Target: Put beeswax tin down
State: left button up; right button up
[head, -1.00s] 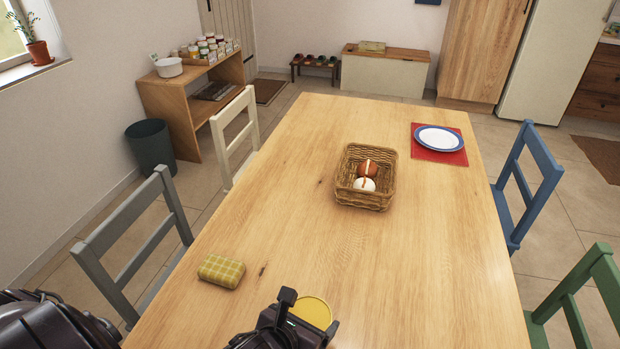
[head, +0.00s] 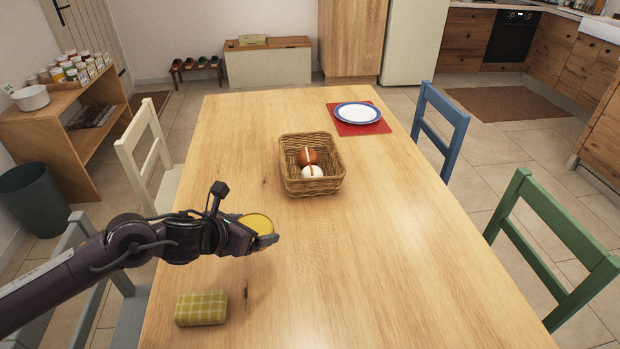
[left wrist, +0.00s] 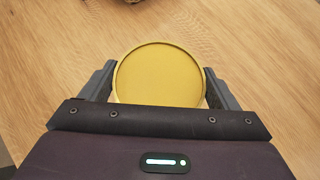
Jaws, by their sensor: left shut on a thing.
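The beeswax tin (head: 257,221) is round with a yellow lid. My left gripper (head: 262,232) is shut on it, over the left middle part of the wooden table (head: 400,250). In the left wrist view the tin (left wrist: 160,75) sits lid up between the two dark fingers (left wrist: 160,88), with bare table wood around it. I cannot tell whether the tin's underside touches the table. My right gripper is not in view.
A wicker basket (head: 327,184) with a brown and a white ball-like thing stands beyond the gripper. A yellow checked cloth item (head: 201,308) lies nearer. A plate (head: 358,113) sits on a red mat (head: 377,128). The table's right side is clear.

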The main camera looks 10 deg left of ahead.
pick_arm(q)
jog(key=w+a+r+b, duration=0.1)
jog(key=w+a+r, duration=0.2)
jog(key=a+r, duration=0.3)
jog(key=w+a+r+b, duration=0.2)
jog(key=w+a+r, duration=0.25)
jog(key=a, duration=0.45)
jog(key=f, duration=0.9)
jog(key=f+p, duration=0.1)
jog(key=f, duration=0.4)
jog(key=shift+s+d+f, duration=0.1)
jog(key=shift+s+f, duration=0.15)
jog(key=shift+s, duration=0.1)
jog(key=shift+f, duration=0.5)
notch_tip(320, 180, down, 4)
jog(key=shift+f+m, duration=0.1)
jog(key=shift+m, duration=0.2)
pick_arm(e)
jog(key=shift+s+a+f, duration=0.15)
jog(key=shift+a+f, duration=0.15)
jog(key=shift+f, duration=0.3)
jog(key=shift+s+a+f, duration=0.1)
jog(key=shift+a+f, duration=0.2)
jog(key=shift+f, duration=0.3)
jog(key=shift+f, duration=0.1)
